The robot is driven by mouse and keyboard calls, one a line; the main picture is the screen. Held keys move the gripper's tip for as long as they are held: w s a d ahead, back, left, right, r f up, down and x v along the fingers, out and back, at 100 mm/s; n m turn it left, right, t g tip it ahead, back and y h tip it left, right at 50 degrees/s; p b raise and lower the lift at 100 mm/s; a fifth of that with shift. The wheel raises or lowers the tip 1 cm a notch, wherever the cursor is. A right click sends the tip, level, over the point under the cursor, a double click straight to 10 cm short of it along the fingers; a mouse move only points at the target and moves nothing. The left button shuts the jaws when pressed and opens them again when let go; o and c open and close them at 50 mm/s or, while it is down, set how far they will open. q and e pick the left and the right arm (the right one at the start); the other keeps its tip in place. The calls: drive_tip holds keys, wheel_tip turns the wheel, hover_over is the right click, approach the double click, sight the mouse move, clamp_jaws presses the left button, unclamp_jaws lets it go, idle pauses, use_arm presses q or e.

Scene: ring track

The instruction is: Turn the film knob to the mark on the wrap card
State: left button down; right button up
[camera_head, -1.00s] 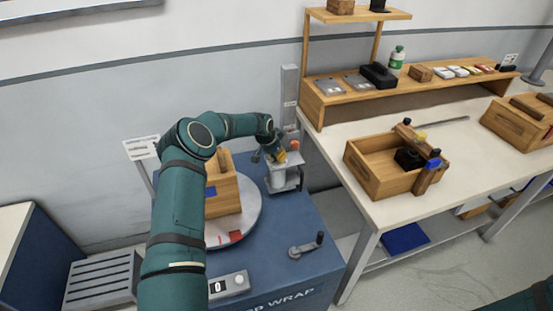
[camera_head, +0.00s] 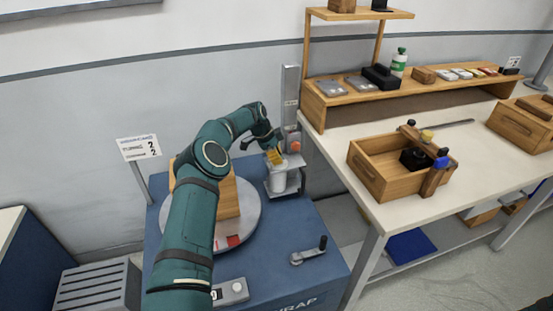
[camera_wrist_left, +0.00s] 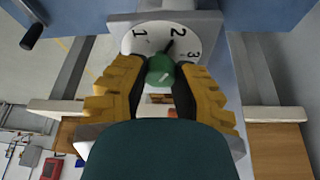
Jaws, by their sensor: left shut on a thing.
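The green film knob (camera_wrist_left: 160,68) shows in the left wrist view, in front of a white dial (camera_wrist_left: 140,42) marked 1, 2 and 3. A dark pointer at the knob's upper edge points toward the 2. My left gripper (camera_wrist_left: 160,75) has its yellow fingers on both sides of the knob and is shut on it. In the head view the left gripper (camera_head: 275,157) is at the film carriage (camera_head: 284,180) beside the mast, and the knob is hidden there. The wrap card (camera_head: 139,147) stands on a post at the left; a 2 appears on two of its lines, with other print too small to read.
A wooden crate (camera_head: 228,198) stands on the round turntable (camera_head: 252,218), partly behind my left arm. A crank (camera_head: 309,252) is on the blue machine top (camera_head: 275,275). The workbench (camera_head: 395,225) at right holds an open wooden box (camera_head: 375,185).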

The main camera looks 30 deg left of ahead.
use_arm(q)
drive_tip(key=shift+d+f, duration=0.1)
idle(0.4)
drive_tip(key=c, duration=0.6)
unclamp_jaws()
drive_tip(key=shift+w, duration=0.1)
drive_tip(key=shift+c, duration=0.2)
drive_tip(key=v, duration=1.2)
